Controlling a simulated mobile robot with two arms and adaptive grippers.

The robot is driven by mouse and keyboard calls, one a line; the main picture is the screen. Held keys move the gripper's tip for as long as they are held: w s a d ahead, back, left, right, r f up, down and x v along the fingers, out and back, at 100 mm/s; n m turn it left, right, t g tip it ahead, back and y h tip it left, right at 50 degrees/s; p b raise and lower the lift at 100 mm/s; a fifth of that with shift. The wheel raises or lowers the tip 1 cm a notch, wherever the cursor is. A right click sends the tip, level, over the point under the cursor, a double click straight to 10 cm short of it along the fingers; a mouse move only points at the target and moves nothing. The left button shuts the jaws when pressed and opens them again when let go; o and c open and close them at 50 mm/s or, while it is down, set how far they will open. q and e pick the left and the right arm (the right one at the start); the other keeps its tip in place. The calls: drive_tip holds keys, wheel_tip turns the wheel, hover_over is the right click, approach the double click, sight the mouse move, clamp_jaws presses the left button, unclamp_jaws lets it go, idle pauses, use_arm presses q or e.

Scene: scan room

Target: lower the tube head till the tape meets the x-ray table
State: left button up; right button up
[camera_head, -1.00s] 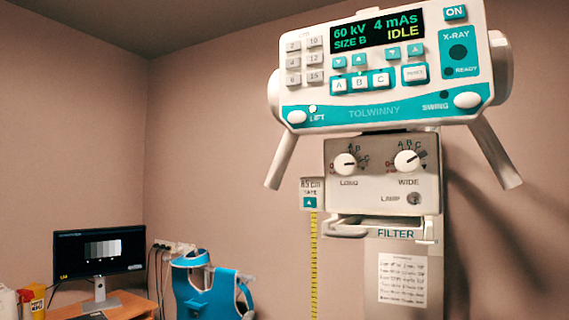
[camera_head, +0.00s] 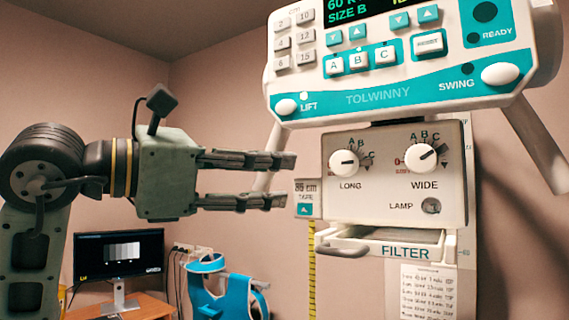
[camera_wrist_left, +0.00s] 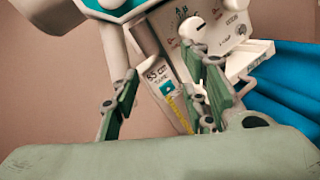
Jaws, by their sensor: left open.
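The white and teal tube head (camera_head: 392,100) fills the upper right of the head view, with LIFT and SWING knobs and a slanting left handle (camera_head: 262,181). Below it are the collimator box (camera_head: 385,200) and FILTER slot. The tape box (camera_head: 306,187) reads about 85 cm; the yellow tape (camera_head: 312,250) hangs below it, its lower end out of frame. My left gripper (camera_head: 290,181) is open, fingers level, overlapping the left handle; I cannot tell whether they touch. The wrist view shows the handle (camera_wrist_left: 115,50) near one finger and the tape box (camera_wrist_left: 160,80). No x-ray table is clearly identifiable.
A monitor (camera_head: 118,258) stands on a wooden desk (camera_head: 150,304) at lower left. A blue apron (camera_head: 222,297) hangs by the wall. A blue surface (camera_wrist_left: 285,95) shows at the right of the wrist view; I cannot tell what it is.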

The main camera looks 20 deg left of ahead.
sight(271, 183)
use_arm(q)
drive_tip(key=a+r+n+t+y, duration=0.2)
drive_tip(key=a+y, duration=0.1)
drive_tip(key=a, duration=0.2)
drive_tip(key=p+x, duration=0.1)
drive_tip(key=x, duration=0.3)
drive_tip(key=p+x, duration=0.1)
drive_tip(key=x, duration=0.1)
drive_tip(key=shift+w+d+f+p, duration=0.1)
drive_tip(key=shift+w+d+p, duration=0.2)
drive_tip(key=shift+d, duration=0.1)
drive_tip(key=shift+w+d, duration=0.15)
drive_tip(key=shift+w, duration=0.2)
use_arm(e)
wheel_tip(271, 183, up, 3)
drive_tip(key=shift+d+f, duration=0.15)
drive_tip(key=shift+f, duration=0.05)
use_arm(q)
drive_tip(key=shift+s, duration=0.1)
drive_tip(key=shift+c, duration=0.3)
drive_tip(key=shift+f, duration=0.1)
clamp_jaws()
use_arm(e)
drive_tip(key=shift+w, duration=0.15)
